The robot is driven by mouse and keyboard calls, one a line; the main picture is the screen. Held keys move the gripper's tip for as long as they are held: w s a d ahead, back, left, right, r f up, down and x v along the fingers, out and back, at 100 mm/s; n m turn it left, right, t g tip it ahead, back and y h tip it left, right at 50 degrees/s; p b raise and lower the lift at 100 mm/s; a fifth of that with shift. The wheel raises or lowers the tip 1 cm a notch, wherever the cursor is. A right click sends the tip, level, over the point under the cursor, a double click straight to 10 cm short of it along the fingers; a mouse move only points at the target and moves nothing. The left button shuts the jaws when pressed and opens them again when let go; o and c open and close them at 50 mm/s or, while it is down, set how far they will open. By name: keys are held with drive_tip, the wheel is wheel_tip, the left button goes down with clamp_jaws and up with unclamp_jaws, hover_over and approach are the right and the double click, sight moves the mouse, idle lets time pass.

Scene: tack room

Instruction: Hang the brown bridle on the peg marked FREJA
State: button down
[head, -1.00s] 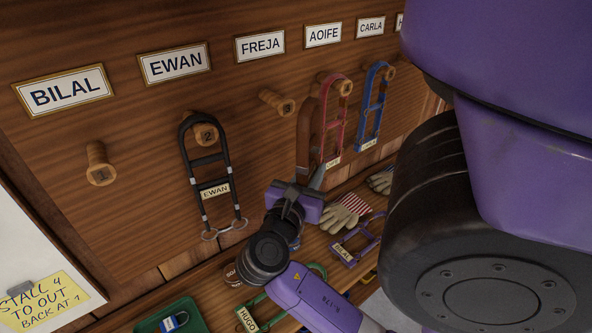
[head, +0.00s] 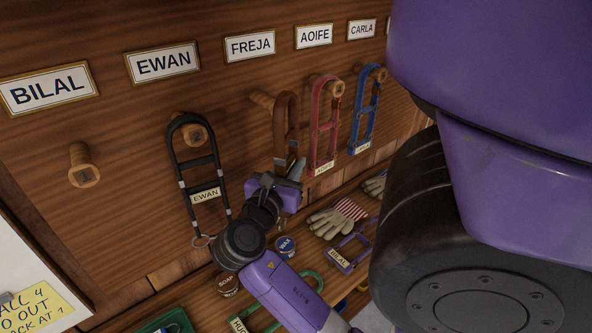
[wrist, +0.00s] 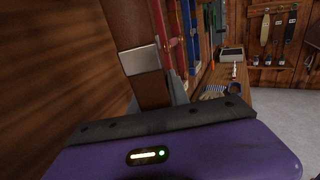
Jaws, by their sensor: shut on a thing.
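The brown bridle (head: 280,135) stands upright in my gripper (head: 288,173), which is shut on its lower part. In the wrist view the brown strap (wrist: 140,55) with a metal keeper rises from my gripper (wrist: 165,108). The FREJA sign (head: 250,46) is on the wooden wall, with its peg (head: 261,99) below it. The bridle's top loop is at the peg's outer end in the head view and hides that end. I cannot tell whether the loop is around the peg or in front of it.
A black bridle (head: 179,162) hangs on the EWAN peg to the left. A red one (head: 316,140) and a blue one (head: 355,130) hang to the right. The BILAL peg (head: 82,163) is empty. Gloves (head: 335,220), tins and a purple halter (head: 338,260) lie on the shelf below.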

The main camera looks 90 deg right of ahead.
drive_tip(key=w+d+b, duration=0.1)
drive_tip(key=d, duration=0.1)
drive_tip(key=w+d+f, duration=0.1)
drive_tip(key=w+d, duration=0.1)
drive_tip(key=shift+w+d+b, duration=0.3)
drive_tip(key=shift+b, duration=0.05)
idle(0.6)
drive_tip(key=shift+f, duration=0.3)
idle(0.4)
drive_tip(key=c, duration=1.2)
unclamp_jaws()
drive_tip(key=shift+o, duration=0.2)
drive_tip(key=shift+r, duration=0.1)
drive_tip(key=shift+w, duration=0.1)
drive_tip(key=shift+r+b, duration=0.1)
drive_tip(key=shift+b, duration=0.25)
